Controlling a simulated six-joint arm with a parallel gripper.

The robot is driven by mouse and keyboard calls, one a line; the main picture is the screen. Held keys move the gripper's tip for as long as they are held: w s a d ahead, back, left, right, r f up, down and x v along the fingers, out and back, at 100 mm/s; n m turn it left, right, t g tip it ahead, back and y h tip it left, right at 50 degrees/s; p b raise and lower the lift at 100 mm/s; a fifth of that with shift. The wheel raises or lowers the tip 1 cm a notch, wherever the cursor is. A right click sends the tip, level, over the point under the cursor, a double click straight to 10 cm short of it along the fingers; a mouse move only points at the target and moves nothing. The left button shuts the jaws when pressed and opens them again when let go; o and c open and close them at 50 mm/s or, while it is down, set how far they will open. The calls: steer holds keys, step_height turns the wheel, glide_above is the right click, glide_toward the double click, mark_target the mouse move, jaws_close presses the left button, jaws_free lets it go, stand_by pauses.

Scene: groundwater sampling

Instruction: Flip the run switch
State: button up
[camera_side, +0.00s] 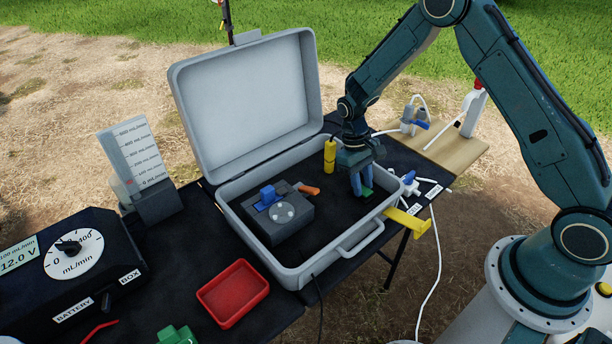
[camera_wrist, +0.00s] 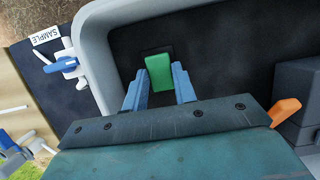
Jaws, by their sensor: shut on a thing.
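A green switch (camera_wrist: 159,72) stands on a dark plate in the floor of the open grey case, near the case wall. In the side view the green piece (camera_side: 366,192) shows just below my fingertips. My gripper (camera_side: 361,187) reaches down into the right part of the case. In the wrist view its two blue fingers (camera_wrist: 160,84) stand on either side of the green switch and are shut on it. The fingers and wrist hide part of the switch in the side view.
A grey pump (camera_side: 285,222) with an orange lever (camera_side: 309,190) sits left of my gripper inside the case (camera_side: 341,249). The raised lid (camera_side: 250,100) stands behind. A yellow cylinder (camera_side: 330,155) is near my wrist. A red tray (camera_side: 233,293) lies in front.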

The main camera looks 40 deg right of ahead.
mark_target(364, 190)
steer(key=shift+s+t, duration=0.25)
steer(key=shift+t, duration=0.55)
steer(key=shift+s+t, duration=0.2)
steer(key=shift+t, duration=0.6)
steer(key=shift+o, duration=0.2)
steer(key=shift+c, duration=0.2)
steer(key=o, duration=1)
steer(key=shift+r, duration=0.1)
step_height(364, 190, up, 14)
steer(key=shift+s, duration=0.1)
